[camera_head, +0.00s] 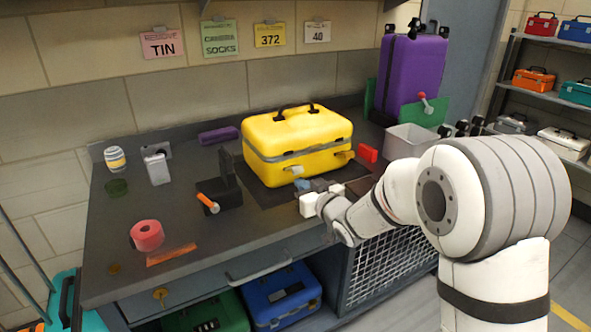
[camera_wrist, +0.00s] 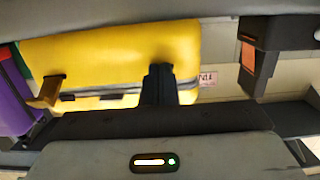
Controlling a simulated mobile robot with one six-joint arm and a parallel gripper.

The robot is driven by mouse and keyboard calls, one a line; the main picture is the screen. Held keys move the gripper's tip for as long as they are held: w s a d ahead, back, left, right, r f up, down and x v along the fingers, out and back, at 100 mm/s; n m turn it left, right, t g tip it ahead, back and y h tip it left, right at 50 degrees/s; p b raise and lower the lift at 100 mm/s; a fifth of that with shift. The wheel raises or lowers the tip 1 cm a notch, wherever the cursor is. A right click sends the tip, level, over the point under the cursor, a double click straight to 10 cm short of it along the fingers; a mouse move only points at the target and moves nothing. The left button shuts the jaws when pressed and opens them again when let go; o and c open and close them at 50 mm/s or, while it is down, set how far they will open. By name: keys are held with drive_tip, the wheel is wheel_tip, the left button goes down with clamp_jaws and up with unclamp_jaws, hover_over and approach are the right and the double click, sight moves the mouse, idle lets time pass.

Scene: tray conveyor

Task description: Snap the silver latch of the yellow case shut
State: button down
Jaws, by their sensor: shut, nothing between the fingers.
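The yellow case (camera_head: 297,135) stands closed on the dark bench, with its black handle on top and a grey seam around it. It fills the upper left of the wrist view (camera_wrist: 110,55). A silver latch (camera_head: 296,170) shows on its front left. A brass-coloured latch (camera_head: 345,155) sits at the front right and sticks out from the case in the wrist view (camera_wrist: 46,92). My gripper (camera_head: 303,184) is low in front of the case, near the silver latch. Its shut fingers (camera_wrist: 158,84) overlap the seam in the wrist view and hide the silver latch; contact cannot be told.
A black stand with an orange-handled tool (camera_head: 208,203) is left of the case. A red block (camera_head: 367,153), a grey bin (camera_head: 408,141) and a purple case (camera_head: 411,75) are to the right. A pink roll (camera_head: 147,235) lies front left. The bench's middle left is fairly clear.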

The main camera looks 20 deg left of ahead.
sight(289, 172)
drive_tip(key=shift+r+x, duration=0.15)
drive_tip(key=shift+x, duration=1)
drive_tip(key=shift+r+x, duration=0.1)
drive_tip(key=shift+x, duration=1.1)
drive_tip(key=shift+s+d, duration=0.1)
drive_tip(key=shift+d, duration=0.05)
drive_tip(key=shift+b+v, duration=0.55)
drive_tip(key=shift+v, duration=0.45)
drive_tip(key=shift+s+d, duration=0.1)
drive_tip(key=shift+d, duration=0.05)
drive_tip(key=shift+r, duration=0.2)
